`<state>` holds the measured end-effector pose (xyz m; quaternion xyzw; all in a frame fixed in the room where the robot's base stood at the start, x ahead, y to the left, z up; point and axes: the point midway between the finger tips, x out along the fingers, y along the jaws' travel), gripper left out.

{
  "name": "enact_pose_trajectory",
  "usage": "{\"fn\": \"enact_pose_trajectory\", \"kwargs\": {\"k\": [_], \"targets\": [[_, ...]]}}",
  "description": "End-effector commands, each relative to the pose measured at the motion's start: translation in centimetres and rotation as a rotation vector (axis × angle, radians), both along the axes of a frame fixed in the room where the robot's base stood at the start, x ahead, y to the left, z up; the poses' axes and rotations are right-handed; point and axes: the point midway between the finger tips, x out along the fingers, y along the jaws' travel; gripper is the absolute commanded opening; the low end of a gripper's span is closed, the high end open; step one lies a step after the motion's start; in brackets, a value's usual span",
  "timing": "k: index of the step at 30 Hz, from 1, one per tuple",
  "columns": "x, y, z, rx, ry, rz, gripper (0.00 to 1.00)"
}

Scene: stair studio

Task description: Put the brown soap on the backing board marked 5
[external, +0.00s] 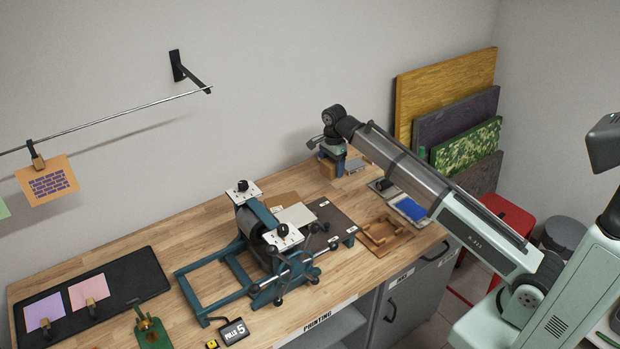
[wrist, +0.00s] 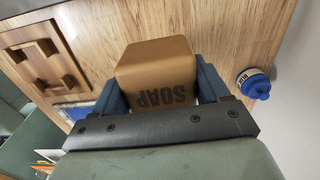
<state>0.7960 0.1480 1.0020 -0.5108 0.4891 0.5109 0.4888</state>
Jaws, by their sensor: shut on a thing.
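The brown soap (wrist: 155,65) is a tan block with SOAP printed on its near face. It sits between the two blue fingers of my gripper (wrist: 160,85) in the wrist view, and the gripper is shut on it. In the external view my gripper (external: 332,158) is at the back right of the wooden bench, with the soap (external: 327,168) low between its fingers. I cannot tell whether the soap touches the bench top. I cannot make out a backing board marked 5; a small counter (external: 234,331) at the front reads PULLS 5.
A printing press (external: 270,240) fills the middle of the bench. A wooden frame (external: 385,234) and a blue pad (external: 410,208) lie to its right. A blue-lidded container (wrist: 254,83) shows in the wrist view. Large boards (external: 445,92) lean on the wall.

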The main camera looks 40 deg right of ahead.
Motion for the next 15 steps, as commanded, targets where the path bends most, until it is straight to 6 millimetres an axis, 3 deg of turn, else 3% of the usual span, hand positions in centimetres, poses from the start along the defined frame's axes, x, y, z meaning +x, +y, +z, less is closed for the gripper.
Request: {"fn": "enact_pose_trajectory", "kwargs": {"k": [3,9,15], "targets": [[2.5,4.3,0.5,0.000,0.000,-0.005,0.32],[5.1,11.1,0.9,0.000,-0.001,-0.024,0.32],[6.3,15.7,1.0,0.000,-0.001,-0.038,0.32]]}}
